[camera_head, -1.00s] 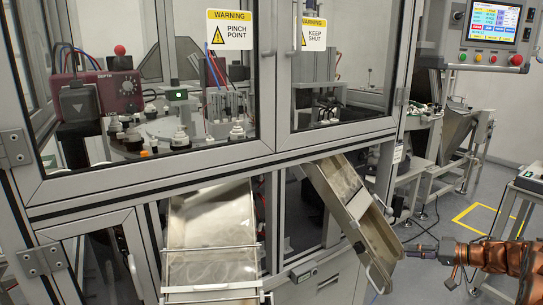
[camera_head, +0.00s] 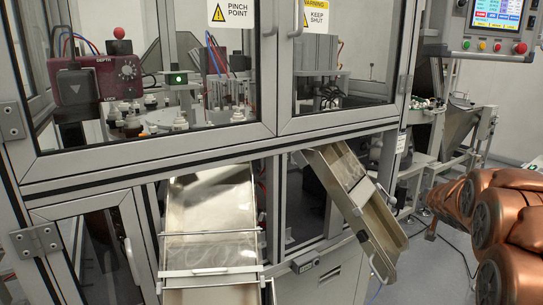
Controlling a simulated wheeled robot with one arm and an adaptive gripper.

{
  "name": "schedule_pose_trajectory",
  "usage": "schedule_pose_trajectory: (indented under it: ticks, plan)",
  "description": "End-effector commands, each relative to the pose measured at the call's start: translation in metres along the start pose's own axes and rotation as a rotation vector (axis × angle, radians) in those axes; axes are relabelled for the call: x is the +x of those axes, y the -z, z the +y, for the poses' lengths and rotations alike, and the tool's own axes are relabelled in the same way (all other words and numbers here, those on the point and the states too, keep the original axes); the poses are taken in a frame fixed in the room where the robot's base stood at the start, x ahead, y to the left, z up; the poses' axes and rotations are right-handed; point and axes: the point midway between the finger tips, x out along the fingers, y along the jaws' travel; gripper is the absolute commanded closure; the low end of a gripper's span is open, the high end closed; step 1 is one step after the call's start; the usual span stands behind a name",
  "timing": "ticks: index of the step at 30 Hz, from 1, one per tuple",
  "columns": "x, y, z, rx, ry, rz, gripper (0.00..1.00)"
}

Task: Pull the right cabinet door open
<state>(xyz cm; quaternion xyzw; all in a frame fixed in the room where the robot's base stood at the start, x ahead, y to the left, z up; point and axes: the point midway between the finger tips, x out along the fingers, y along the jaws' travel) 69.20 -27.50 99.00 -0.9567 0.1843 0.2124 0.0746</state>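My gripper cannot be made out in this view.
Two metal chutes stick out below the doors, a left one (camera_head: 212,215) and a tilted right one (camera_head: 362,215). A control panel with a screen (camera_head: 497,14) is at the upper right. A hopper (camera_head: 462,130) stands behind my arm. A lower left door (camera_head: 85,205) looks shut.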

Motion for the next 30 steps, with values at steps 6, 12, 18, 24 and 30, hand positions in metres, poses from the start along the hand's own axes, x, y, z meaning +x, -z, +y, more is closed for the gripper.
schedule_pose_trajectory:
  ticks: [6,12,18,24,30]
  plan:
    - [-0.061,-0.067,0.005,-0.053,-0.151,-0.190,0.80]
    - [-0.133,-0.152,0.003,-0.116,-0.219,-0.443,0.80]
    - [-0.216,-0.243,-0.009,-0.197,-0.201,-0.730,0.80]
    - [-0.304,-0.322,-0.024,-0.284,-0.114,-1.002,0.80]
    - [-0.369,-0.369,-0.034,-0.350,-0.017,-1.185,0.80]
